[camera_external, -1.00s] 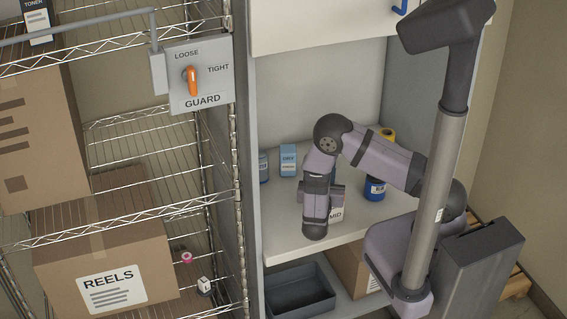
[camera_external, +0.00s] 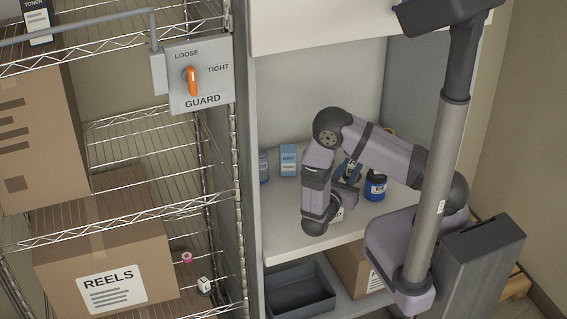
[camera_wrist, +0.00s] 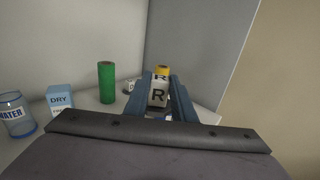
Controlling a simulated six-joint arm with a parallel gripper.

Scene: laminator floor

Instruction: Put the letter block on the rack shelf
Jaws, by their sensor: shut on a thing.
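The letter block (camera_wrist: 158,95), a pale cube with a dark R on its faces, is between the two blue fingers of my gripper (camera_wrist: 160,92) in the wrist view. My gripper is shut on it. In the outside view, my gripper (camera_external: 349,170) is inside the grey cabinet, over its upper shelf, near the blue jar. The block cannot be made out clearly there. The wire rack shelf (camera_external: 130,212) stands to the left, beyond the cabinet's side wall, with several wire levels.
A blue jar (camera_external: 375,188), a DRY box (camera_external: 288,160) and a WATER jar (camera_wrist: 15,118) stand on the cabinet shelf, with a green cylinder (camera_wrist: 106,82). The REELS carton (camera_external: 108,275), a pink ring (camera_external: 187,257) and a GUARD switch panel (camera_external: 200,75) are at the left.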

